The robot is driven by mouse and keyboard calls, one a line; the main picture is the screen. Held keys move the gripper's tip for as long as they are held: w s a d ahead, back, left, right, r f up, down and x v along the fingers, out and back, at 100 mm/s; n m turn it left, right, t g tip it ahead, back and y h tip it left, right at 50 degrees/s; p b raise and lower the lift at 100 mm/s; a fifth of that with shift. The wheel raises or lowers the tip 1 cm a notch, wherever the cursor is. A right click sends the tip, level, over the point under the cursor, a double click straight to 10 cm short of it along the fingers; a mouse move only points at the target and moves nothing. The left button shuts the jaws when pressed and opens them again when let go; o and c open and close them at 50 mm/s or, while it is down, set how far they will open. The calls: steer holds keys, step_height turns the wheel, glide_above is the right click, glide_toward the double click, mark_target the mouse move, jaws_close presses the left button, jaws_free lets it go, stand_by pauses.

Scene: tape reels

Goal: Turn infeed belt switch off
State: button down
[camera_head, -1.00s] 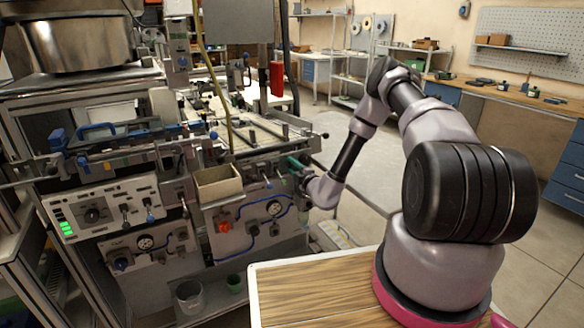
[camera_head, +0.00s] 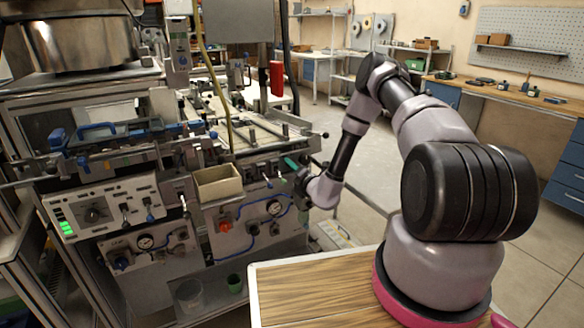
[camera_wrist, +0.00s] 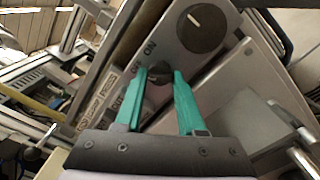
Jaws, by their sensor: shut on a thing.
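My gripper (camera_wrist: 162,84) has two teal fingers, shut on a small black switch knob (camera_wrist: 158,69) on a grey panel, one finger on each side. The word ON is printed just above the knob in the wrist view; other lettering to the left is partly hidden by a finger. The knob's exact turn angle cannot be told. In the head view my gripper (camera_head: 291,163) is at the right end of the machine, and the switch is hidden there.
A larger black dial (camera_wrist: 203,26) with a white mark sits on the same panel, beyond the switch. In the head view a beige bin (camera_head: 217,183) and another control panel (camera_head: 106,207) with green lights are to the left. The floor behind my arm is clear.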

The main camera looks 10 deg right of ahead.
steer(key=shift+f+n, duration=0.1)
steer(key=shift+n, duration=0.2)
steer(key=c, duration=0.5)
jaws_free()
steer(key=shift+s, duration=0.1)
steer(key=v, duration=1)
steer(key=shift+s+d, duration=0.15)
steer(key=shift+s, duration=0.2)
